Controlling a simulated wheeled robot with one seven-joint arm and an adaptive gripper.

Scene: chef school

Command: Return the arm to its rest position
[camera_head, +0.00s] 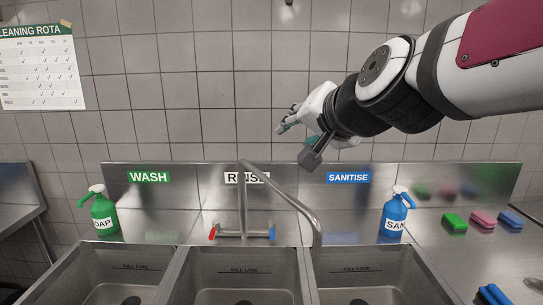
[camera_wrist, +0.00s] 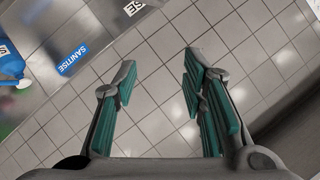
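My gripper (camera_head: 285,124) hangs in the air in front of the tiled wall, above the faucet and the sink splashback, on the arm that reaches in from the upper right. In the wrist view my gripper (camera_wrist: 158,75) has its two teal-padded fingers spread apart, with only wall tiles between them. It is open and empty, touching nothing that I can see.
Below are three sink basins (camera_head: 242,272), a tall faucet (camera_head: 243,200), a green soap bottle (camera_head: 103,214) and a blue sanitiser bottle (camera_head: 395,215). Green (camera_head: 455,222), pink (camera_head: 483,219) and blue (camera_head: 510,219) sponges lie on the right counter. The air left of my gripper is free.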

